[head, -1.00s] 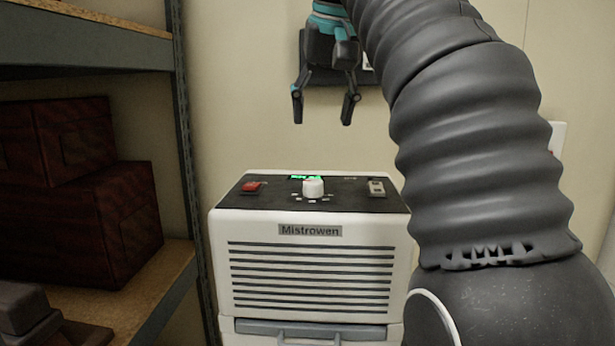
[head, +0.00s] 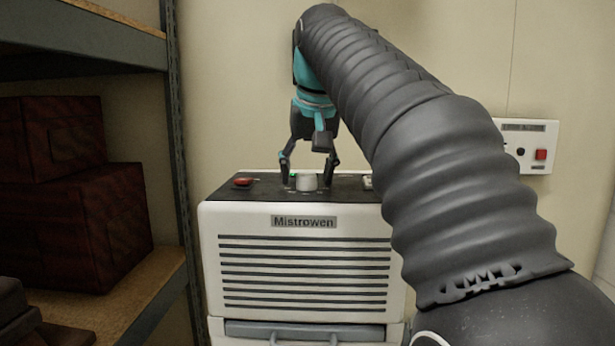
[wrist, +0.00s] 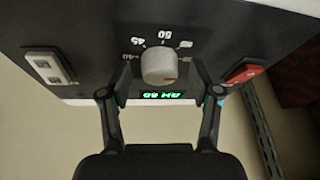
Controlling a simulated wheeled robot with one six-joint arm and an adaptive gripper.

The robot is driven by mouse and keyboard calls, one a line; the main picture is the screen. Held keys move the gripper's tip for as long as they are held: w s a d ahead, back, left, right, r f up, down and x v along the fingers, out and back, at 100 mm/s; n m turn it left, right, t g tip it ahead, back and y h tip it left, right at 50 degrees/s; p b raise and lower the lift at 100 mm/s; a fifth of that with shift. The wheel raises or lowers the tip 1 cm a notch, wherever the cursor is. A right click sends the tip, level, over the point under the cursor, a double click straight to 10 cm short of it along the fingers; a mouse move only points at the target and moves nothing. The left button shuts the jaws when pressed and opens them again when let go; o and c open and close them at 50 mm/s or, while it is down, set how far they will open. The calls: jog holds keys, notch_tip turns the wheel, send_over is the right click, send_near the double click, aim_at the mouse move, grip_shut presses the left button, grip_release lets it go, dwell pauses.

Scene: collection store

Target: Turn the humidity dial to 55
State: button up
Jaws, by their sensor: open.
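The humidity dial is a round white-grey knob (head: 306,182) on the dark top panel of the white Mistrowen unit (head: 300,262). In the wrist view the knob (wrist: 159,66) shows a small red mark on its lower right edge. Printed numbers 40, 45 and 50 are legible around it; the marks to their right are too blurred to read. A green lit display (wrist: 163,95) sits beside the knob, upside down and hard to read. My gripper (head: 308,176) is open, pointing down, with one finger on each side of the knob. Contact with it cannot be told.
A red switch (head: 243,182) and a pale rocker switch (wrist: 47,68) flank the dial on the panel. A shelf with dark red boxes (head: 95,225) stands at left. A wall box with a red button (head: 541,154) is at right.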

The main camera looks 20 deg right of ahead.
jog(key=c, duration=1.1)
jog(key=shift+c, duration=0.2)
jog(key=shift+r+n+p, duration=0.1)
jog(key=shift+n+p, duration=0.2)
jog(key=shift+p, duration=0.1)
jog(key=shift+n+y+p, duration=0.3)
jog(key=n+y+p, duration=0.1)
jog(key=n+p, duration=0.1)
jog(key=n, duration=0.1)
jog(key=shift+d+r+p, duration=0.1)
jog(key=shift+p, duration=0.2)
jog(key=n, duration=0.2)
jog(key=n+g+y+p, duration=0.1)
jog(key=n, duration=0.1)
jog(key=shift+w+f+y, duration=0.1)
jog(key=shift+f+y, duration=0.1)
jog(key=shift+y, duration=0.1)
jog(key=shift+n, duration=0.4)
